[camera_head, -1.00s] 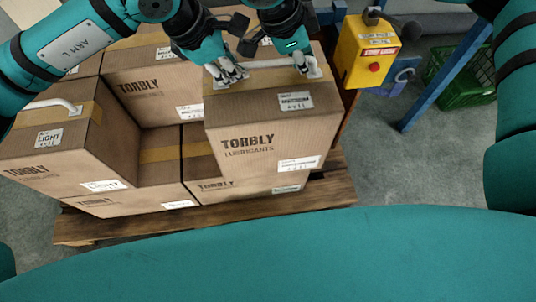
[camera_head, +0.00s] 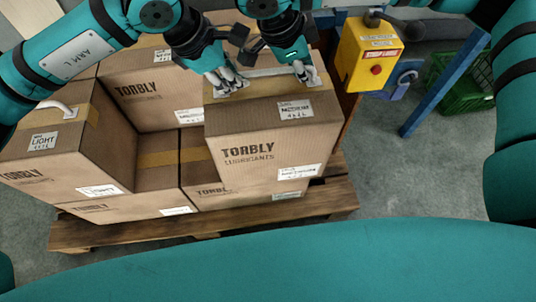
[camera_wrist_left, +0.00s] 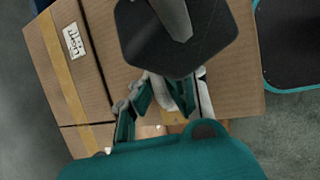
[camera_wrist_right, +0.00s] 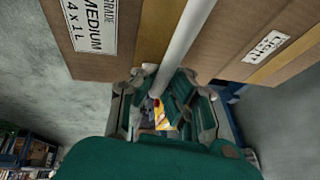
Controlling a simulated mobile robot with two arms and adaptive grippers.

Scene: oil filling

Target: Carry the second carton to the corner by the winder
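The brown TORBLY carton (camera_head: 262,146), with a white strap handle (camera_head: 265,72) across its taped top, is at the right front of the stack. My left gripper (camera_head: 226,80) is shut on the left end of the handle, and my right gripper (camera_head: 302,72) is shut on its right end. The right wrist view shows the handle (camera_wrist_right: 185,45) running between the fingers and a MEDIUM 4 x 1L label on the carton. The left wrist view shows the fingers around the handle, partly hidden by my gripper's body. I cannot clearly identify the winder.
Other cartons stand on a wooden pallet (camera_head: 110,236): a LIGHT one (camera_head: 70,140) at left, one at the back (camera_head: 150,95), lower ones (camera_head: 155,175) beside the held carton. A yellow stop box (camera_head: 368,55), blue post (camera_head: 443,85) and green crate (camera_head: 466,85) are right. Floor (camera_head: 390,175) there is clear.

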